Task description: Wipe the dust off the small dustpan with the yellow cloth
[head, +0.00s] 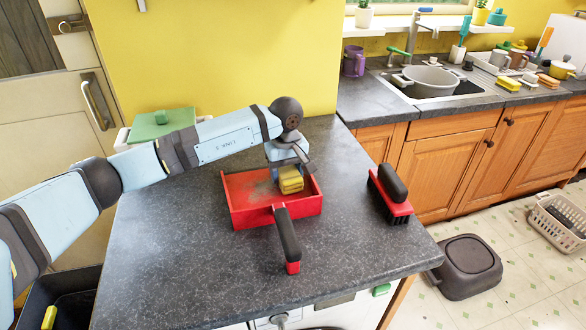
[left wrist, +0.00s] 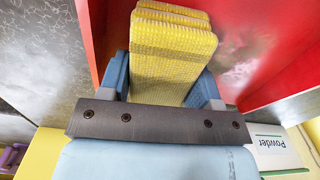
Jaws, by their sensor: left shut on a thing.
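The small red dustpan (head: 240,215) lies on the dark grey counter, its black-and-red handle (head: 288,236) towards the front edge. Greyish dust shows on the left part of its pan floor, and the floor also shows in the left wrist view (left wrist: 262,72). My left gripper (head: 289,168) is shut on the folded yellow cloth (head: 291,181) over the right back part of the pan. In the left wrist view the cloth (left wrist: 172,50) sits between the two blue fingers. I cannot tell whether it touches the pan floor. My right gripper is not in view.
A red and black brush (head: 391,192) lies right of the dustpan. A box marked Powder (left wrist: 275,152) shows in the left wrist view. A green-lidded container (head: 162,122) stands at the back left. The counter's front left is clear. A dark bin (head: 467,265) stands on the floor.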

